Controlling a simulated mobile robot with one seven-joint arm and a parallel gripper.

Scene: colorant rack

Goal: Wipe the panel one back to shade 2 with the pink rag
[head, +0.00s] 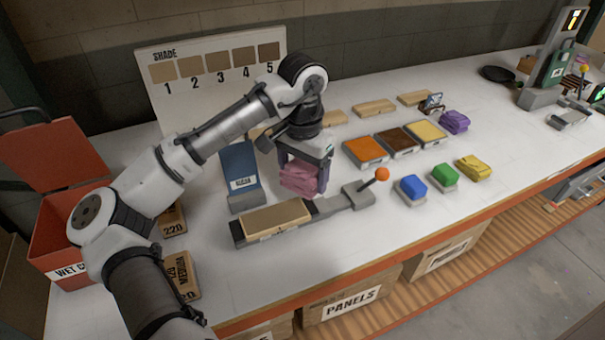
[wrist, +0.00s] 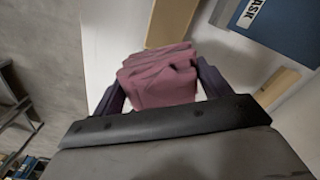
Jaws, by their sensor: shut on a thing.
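My gripper (head: 303,172) is shut on the pink rag (head: 298,180), a folded bundle held between its fingers. The rag also shows in the wrist view (wrist: 158,76). A tan panel (head: 275,218) lies in a grey holder (head: 330,206) with an orange-knobbed lever (head: 382,174). The rag is above and behind the panel's right end in the head view; it looks apart from it. The shade board (head: 210,112) stands behind with tan-to-brown swatches numbered 1 to 5. I cannot tell exactly which shade the panel matches.
A blue labelled stand (head: 238,168) is close left of my gripper. Orange, brown and yellow trays (head: 365,150) are to the right, with blue, green and yellow bundles in front and a purple one behind. A red bin (head: 60,215) is at left.

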